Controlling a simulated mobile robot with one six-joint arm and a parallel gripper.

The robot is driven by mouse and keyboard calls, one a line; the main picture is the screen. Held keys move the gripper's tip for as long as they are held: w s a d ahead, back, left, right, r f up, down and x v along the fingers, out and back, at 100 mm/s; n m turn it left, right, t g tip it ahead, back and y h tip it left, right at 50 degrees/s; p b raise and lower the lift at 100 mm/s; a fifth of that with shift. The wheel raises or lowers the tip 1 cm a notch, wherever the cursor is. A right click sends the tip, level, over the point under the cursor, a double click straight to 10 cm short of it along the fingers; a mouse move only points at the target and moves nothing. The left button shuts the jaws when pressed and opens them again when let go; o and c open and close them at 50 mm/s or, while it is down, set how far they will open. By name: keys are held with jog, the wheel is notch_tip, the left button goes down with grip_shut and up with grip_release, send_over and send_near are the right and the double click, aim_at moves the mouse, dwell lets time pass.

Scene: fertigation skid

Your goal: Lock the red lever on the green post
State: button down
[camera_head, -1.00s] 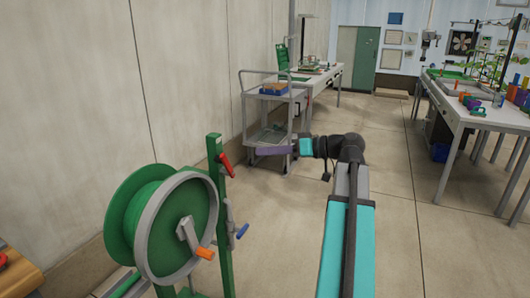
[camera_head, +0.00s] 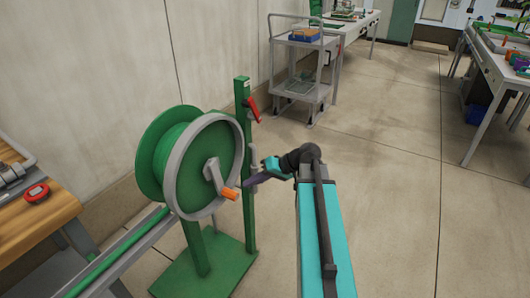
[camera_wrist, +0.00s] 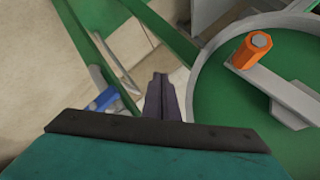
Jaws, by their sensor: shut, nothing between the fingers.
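The green post (camera_head: 247,165) stands upright beside a hose reel. The red lever (camera_head: 252,108) sits near the top of the post, on its right side, tilted with its upper end to the left. My gripper (camera_head: 250,184) is shut and empty, with its purple fingers well below the red lever and close to the post in the picture. In the wrist view the shut fingers (camera_wrist: 160,90) point between a blue handle (camera_wrist: 103,99) and the reel. The red lever does not show in the wrist view.
The green reel (camera_head: 160,150) with its grey rim and orange crank handle (camera_head: 230,194) is left of the post; the handle also shows in the wrist view (camera_wrist: 252,48). A wooden bench (camera_head: 35,215) is at left. A grey trolley (camera_head: 300,70) stands behind.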

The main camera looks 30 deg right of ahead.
jog(key=s+a+f+g+h, duration=0.15)
jog(key=s+a+f, duration=0.3)
jog(key=f, duration=0.45)
jog(key=s+a+f+g, duration=0.3)
jog(key=a+f, duration=0.2)
jog(key=f, duration=0.3)
jog(key=s+a+f+g+h, duration=0.15)
jog(key=s+a+f, duration=0.25)
jog(key=f, duration=0.5)
jog(key=s+a+f+n+g+h, duration=0.1)
jog(key=s+a+f+g+h, duration=0.1)
jog(key=s+f, duration=0.6)
jog(key=s+a+f+n+g+h, duration=0.1)
jog(key=s+a+f+g+h, duration=0.1)
jog(key=s+f, duration=0.6)
jog(key=s+g+h, duration=0.1)
jog(key=s, duration=0.5)
jog(key=shift+a+f, duration=0.25)
jog(key=shift+a, duration=0.15)
